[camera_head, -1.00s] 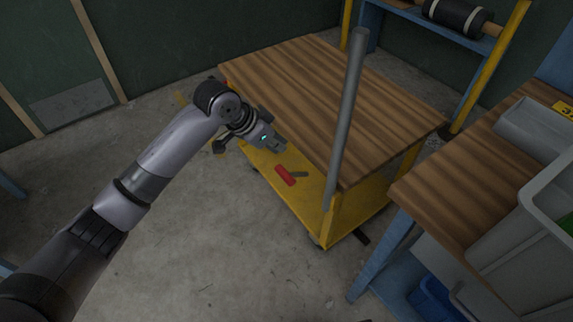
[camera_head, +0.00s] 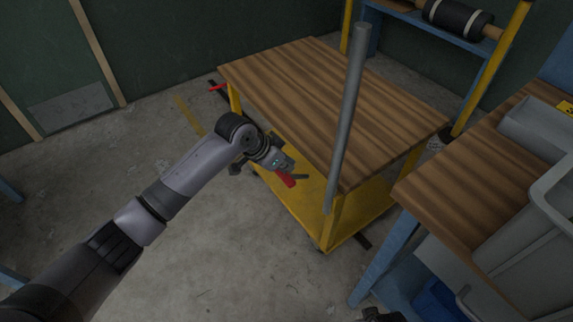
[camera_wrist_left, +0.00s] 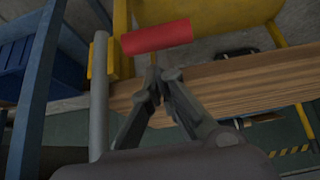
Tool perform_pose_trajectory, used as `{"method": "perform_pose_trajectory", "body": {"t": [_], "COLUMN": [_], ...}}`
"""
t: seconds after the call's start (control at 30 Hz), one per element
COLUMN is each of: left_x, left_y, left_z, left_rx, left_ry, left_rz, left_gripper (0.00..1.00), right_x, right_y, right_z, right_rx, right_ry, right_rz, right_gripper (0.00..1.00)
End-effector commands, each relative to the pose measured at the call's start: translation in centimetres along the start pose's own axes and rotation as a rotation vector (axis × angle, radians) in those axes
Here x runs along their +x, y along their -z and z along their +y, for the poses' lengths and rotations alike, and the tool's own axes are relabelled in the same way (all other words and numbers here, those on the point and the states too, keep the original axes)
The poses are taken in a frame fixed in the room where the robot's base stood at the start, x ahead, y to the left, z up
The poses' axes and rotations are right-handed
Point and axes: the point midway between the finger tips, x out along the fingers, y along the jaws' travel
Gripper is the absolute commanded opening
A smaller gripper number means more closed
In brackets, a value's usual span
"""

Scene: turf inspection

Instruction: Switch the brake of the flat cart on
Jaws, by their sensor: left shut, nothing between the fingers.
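The flat cart (camera_head: 325,95) has a wooden top, a yellow frame and a yellow lower deck. A red brake handle (camera_head: 287,181) on a dark lever sits low at the cart's near side; it also shows in the left wrist view (camera_wrist_left: 156,37). My left gripper (camera_head: 286,168) is at the red handle in the head view and partly covers it. In the left wrist view my left gripper (camera_wrist_left: 158,76) has its fingertips together just short of the red handle, with nothing between them. Whether they touch the handle I cannot tell.
A grey upright bar (camera_head: 347,115) stands at the cart's near edge. A workbench (camera_head: 460,185) with grey bins (camera_head: 535,245) is close on the right. A blue shelf (camera_head: 425,33) with a roll is behind. The floor left of the cart is clear.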

Motion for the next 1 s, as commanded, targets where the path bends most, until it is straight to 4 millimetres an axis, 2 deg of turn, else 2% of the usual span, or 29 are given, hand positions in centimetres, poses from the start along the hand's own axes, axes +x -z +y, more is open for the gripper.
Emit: {"method": "perform_pose_trajectory", "body": {"t": [1.0], "left_x": [0.3], "left_y": [-1.8], "left_z": [0.0], "left_rx": [-0.002], "left_ry": [-0.001], "left_rz": [0.126], "left_gripper": [0.0], "right_x": [-0.7], "right_y": [0.5], "right_z": [0.0], "right_rx": [0.001], "right_ry": [0.001], "right_rz": [0.004], "right_gripper": [1.0]}}
